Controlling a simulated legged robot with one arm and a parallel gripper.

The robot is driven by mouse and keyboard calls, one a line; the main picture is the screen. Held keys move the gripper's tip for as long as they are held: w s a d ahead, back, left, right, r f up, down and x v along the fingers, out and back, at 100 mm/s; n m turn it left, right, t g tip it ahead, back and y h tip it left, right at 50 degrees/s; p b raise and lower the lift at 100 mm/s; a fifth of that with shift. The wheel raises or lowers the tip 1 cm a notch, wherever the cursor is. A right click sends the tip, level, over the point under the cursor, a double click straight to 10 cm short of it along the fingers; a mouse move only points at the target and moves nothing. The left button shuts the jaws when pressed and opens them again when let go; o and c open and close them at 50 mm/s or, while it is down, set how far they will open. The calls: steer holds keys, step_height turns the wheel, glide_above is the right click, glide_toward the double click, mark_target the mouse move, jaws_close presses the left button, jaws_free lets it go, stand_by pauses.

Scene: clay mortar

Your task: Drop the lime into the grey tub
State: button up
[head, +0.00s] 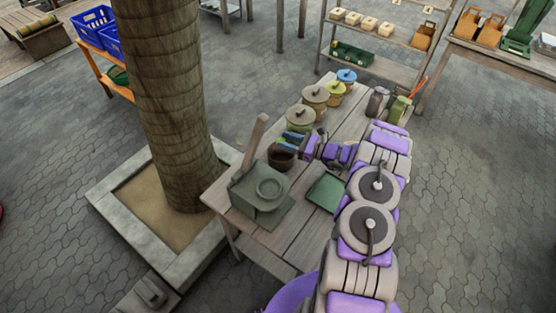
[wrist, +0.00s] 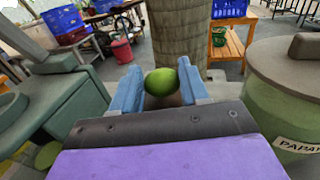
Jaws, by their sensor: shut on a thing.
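The lime (wrist: 172,81) is a green round fruit held between the two blue fingers of my gripper (wrist: 160,84) in the wrist view. In the head view my gripper (head: 290,140) reaches left across the table, over or beside a dark brown clay bowl (head: 281,158); I cannot tell its height above it. The lime is too small to make out surely there. I cannot surely pick out the grey tub; a small grey container (head: 377,102) stands at the table's far right end.
A grey-green device with a round dish (head: 264,193) and a green tray (head: 326,191) lie on the near wooden table (head: 285,235). Several lidded pots (head: 300,118) line its far left edge. A tree trunk (head: 170,90) stands left of it. A labelled green pot (wrist: 289,115) is close at right.

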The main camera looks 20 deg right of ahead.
steer(key=d+f, duration=0.1)
steer(key=d+f+b, duration=0.1)
steer(key=f, duration=0.1)
steer(key=shift+f, duration=0.15)
steer(key=shift+a+f, duration=0.1)
steer(key=shift+f, duration=0.2)
steer(key=shift+a, duration=0.75)
steer(key=o, duration=1.2)
steer(key=shift+d+f, duration=0.1)
steer(key=shift+d, duration=0.5)
steer(key=shift+a, duration=0.45)
steer(key=p+v, duration=0.3)
steer(key=v, duration=1.4)
steer(key=shift+s+d, duration=0.1)
steer(key=shift+d, duration=0.1)
